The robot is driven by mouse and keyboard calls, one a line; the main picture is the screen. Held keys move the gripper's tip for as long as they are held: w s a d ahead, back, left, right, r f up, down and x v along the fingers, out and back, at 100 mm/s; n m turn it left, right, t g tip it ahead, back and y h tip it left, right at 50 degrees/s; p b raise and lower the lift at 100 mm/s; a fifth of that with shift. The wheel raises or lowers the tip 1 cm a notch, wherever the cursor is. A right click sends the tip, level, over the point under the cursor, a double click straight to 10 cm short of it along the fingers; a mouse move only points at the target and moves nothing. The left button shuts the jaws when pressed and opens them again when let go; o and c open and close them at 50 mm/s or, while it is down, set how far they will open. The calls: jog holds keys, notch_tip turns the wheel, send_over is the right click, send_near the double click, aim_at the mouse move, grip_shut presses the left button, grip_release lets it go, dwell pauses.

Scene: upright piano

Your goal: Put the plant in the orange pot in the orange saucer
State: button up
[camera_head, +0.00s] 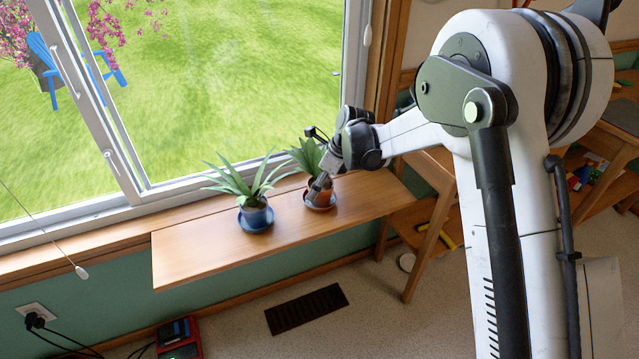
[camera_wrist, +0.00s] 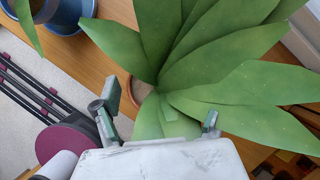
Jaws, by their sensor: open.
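A second plant in a blue pot (camera_head: 256,216) stands on a blue saucer (camera_head: 256,226) to the left on the same shelf (camera_head: 190,255). The shelf's left end and front strip are clear. The window is behind, and a wooden piece of furniture (camera_head: 428,222) stands at the right.

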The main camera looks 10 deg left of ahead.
jog(key=p+v, duration=0.2)
jog(key=v, duration=1)
jog(key=shift+p, duration=0.4)
jog(key=shift+d+r, duration=0.15)
jog(key=s+d+r+n+t+h, duration=0.15)
jog(key=s+d+r+n, duration=0.25)
jog(key=s+d+r, duration=0.4)
jog(key=s+d+r+n+t, duration=0.2)
jog(key=s+d+r+n, duration=0.35)
jog(key=d, duration=0.55)
jog(key=s+d+f+n+t+h, duration=0.1)
jog(key=s+d+n+t+h, duration=0.2)
jog(key=s+d+n, duration=0.7)
jog(key=s+d, duration=0.4)
jog(key=s, duration=0.5)
jog(key=shift+d, duration=0.4)
jog(key=shift+s, duration=0.15)
notch_tip(320, 180, up, 8)
jog(key=p, duration=0.8)
